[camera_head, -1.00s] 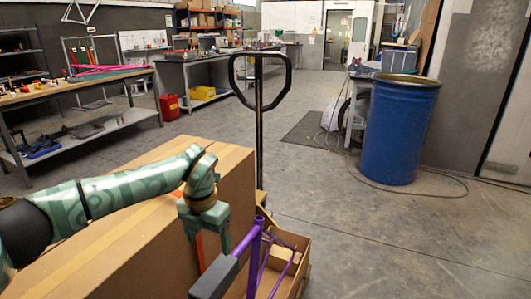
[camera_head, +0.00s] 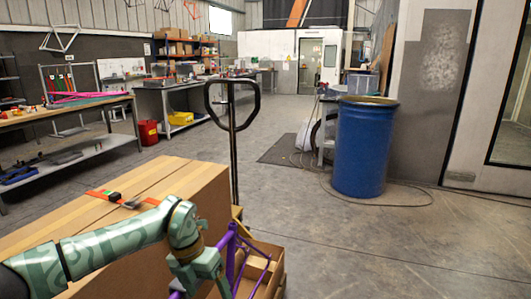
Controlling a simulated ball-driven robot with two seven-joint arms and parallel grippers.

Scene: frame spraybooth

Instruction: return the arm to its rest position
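My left arm comes in from the left in green patterned segments, over the large cardboard box (camera_head: 160,185). My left gripper (camera_head: 208,290) hangs at the bottom centre, close to the purple bicycle frame (camera_head: 240,257). Its fingertips are low in the picture and partly cut off, so I cannot tell whether they are open or touch the frame. The purple frame stands partly in an open cardboard box (camera_head: 268,250). My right gripper is not in view.
A black trolley handle (camera_head: 233,115) rises behind the boxes. A red and black item (camera_head: 118,198) lies on the large box. A blue drum (camera_head: 363,148) stands at right, with a hose on the floor. A workbench (camera_head: 70,115) is at left. The floor at front right is clear.

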